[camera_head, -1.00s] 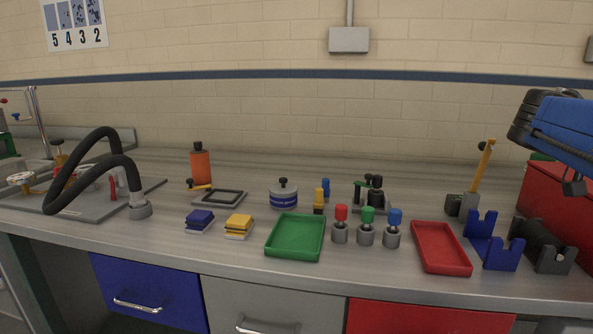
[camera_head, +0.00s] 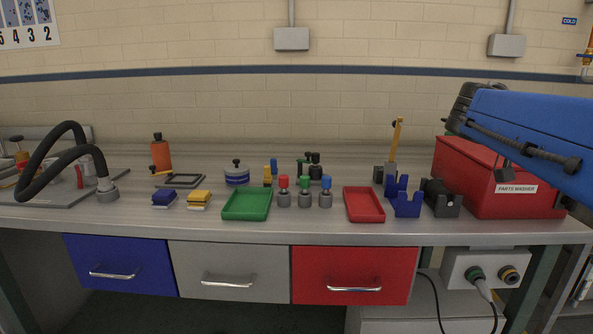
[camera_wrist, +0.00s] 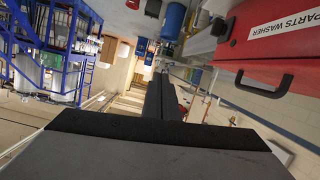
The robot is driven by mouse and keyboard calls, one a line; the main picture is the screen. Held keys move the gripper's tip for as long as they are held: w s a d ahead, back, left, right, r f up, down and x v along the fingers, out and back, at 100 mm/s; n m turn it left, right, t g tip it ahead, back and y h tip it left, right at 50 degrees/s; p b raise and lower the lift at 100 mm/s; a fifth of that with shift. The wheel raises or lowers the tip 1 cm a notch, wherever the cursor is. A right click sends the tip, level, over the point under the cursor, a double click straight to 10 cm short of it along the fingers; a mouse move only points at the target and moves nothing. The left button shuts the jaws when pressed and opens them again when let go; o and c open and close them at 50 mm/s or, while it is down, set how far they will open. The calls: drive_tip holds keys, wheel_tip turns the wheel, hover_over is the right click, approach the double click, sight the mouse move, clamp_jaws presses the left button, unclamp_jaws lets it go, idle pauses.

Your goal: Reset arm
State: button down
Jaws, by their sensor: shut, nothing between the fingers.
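My gripper (camera_wrist: 160,78) shows in the wrist view as two dark fingers lying together, shut with nothing between them. It points out over the room, clear of any object. My blue arm (camera_head: 535,120) reaches in from the right edge in the head view, raised above the red parts washer box (camera_head: 465,165). The gripper itself cannot be made out in the head view. In the wrist view the parts washer (camera_wrist: 262,50) is at the upper right, with its label and black handle, apart from the fingers.
The steel bench holds a green tray (camera_head: 230,215), a red tray (camera_head: 364,219), several colored-knob pieces, a blue holder (camera_head: 406,205), an orange bottle (camera_head: 160,152) and a black hose (camera_head: 40,170). Blue shelving (camera_wrist: 62,50) stands at the left in the wrist view.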

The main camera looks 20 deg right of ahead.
drive_tip(key=w+a+f+n+t+y, duration=0.3)
drive_tip(key=a+f+n, duration=0.2)
drive_tip(key=a+f, duration=0.4)
drive_tip(key=w+a+f+n+t+y, duration=0.3)
drive_tip(key=a+f+n, duration=0.25)
drive_tip(key=f, duration=0.45)
drive_tip(key=a+f+n+t+y, duration=0.1)
drive_tip(key=a+f+n+y, duration=0.3)
drive_tip(key=a+f, duration=0.3)
drive_tip(key=a+f+n+t+y, duration=0.2)
drive_tip(key=a+f+n+y, duration=0.2)
drive_tip(key=a, duration=1.1)
wheel_tip(320, 180, down, 3)
drive_tip(key=shift+s+r+n, duration=0.1)
drive_tip(key=shift+s+n, duration=0.25)
drive_tip(key=shift+n, duration=0.3)
drive_tip(key=shift+d, duration=0.15)
